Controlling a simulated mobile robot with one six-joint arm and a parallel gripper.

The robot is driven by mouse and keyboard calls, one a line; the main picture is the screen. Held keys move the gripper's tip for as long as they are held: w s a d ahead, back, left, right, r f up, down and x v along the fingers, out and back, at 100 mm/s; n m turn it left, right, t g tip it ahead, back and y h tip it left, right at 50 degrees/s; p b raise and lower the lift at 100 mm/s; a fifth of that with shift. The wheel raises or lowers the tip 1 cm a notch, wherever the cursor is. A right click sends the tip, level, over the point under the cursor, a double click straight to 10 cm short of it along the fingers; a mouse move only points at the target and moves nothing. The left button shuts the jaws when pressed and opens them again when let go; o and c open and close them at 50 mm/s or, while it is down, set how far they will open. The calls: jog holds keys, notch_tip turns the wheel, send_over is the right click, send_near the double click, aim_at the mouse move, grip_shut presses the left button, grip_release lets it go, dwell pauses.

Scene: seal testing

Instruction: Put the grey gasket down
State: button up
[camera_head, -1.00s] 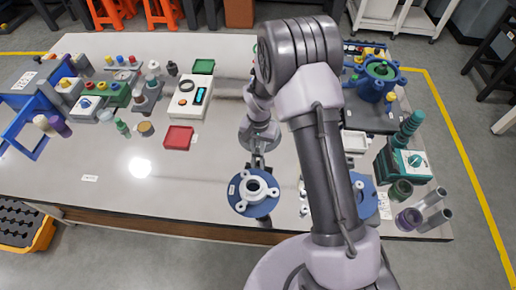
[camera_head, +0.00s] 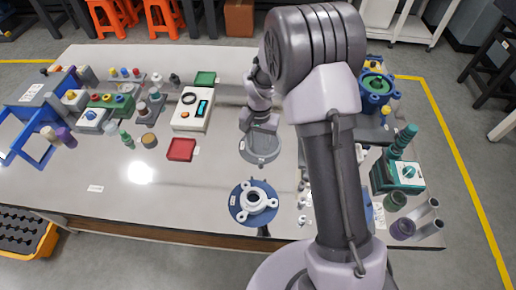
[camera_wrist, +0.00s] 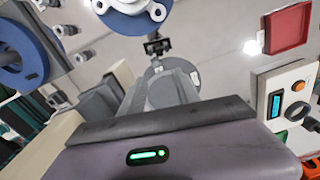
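The grey gasket (camera_head: 255,199) is a pale ring with three round ears. It lies flat on a round blue fixture (camera_head: 235,213) near the table's front edge. The wrist view shows part of the gasket (camera_wrist: 157,12) and the fixture (camera_wrist: 88,17) at the top, cut off by the edge. My gripper (camera_wrist: 158,46) appears open and empty, with a small gap between its dark tips, apart from the gasket. In the head view the tips are hard to make out against my wrist above a grey round plate (camera_head: 262,154).
A red tray (camera_head: 181,149) and a white tester with a display (camera_head: 193,108) stand left of my wrist. Teal equipment (camera_head: 397,174) and several cylinders stand at the right, partly behind my arm. The table left of the blue fixture is mostly clear.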

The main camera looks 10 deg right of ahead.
jog(key=s+r+t, duration=0.1)
jog(key=s+r, duration=0.4)
jog(key=r, duration=0.5)
jog(key=s+r+t, duration=0.2)
jog(key=s+r, duration=0.2)
jog(key=r, duration=0.7)
jog(key=s+r+t, duration=0.1)
jog(key=s+r, duration=0.1)
jog(key=s, duration=0.3)
jog(key=s+a+r+y, duration=0.1)
jog(key=s+r, duration=0.1)
jog(key=s, duration=0.4)
jog(key=s+a+r+n+t, duration=0.1)
jog(key=s+r, duration=0.1)
jog(key=s, duration=0.3)
jog(key=shift+s+r+t+y, duration=0.2)
jog(key=shift+r+t+y, duration=0.1)
jog(key=shift+y, duration=0.1)
jog(key=shift+a+f+b, duration=0.1)
jog(key=shift+f+b, duration=0.2)
jog(key=shift+f, duration=0.05)
jog(key=shift+c, duration=0.2)
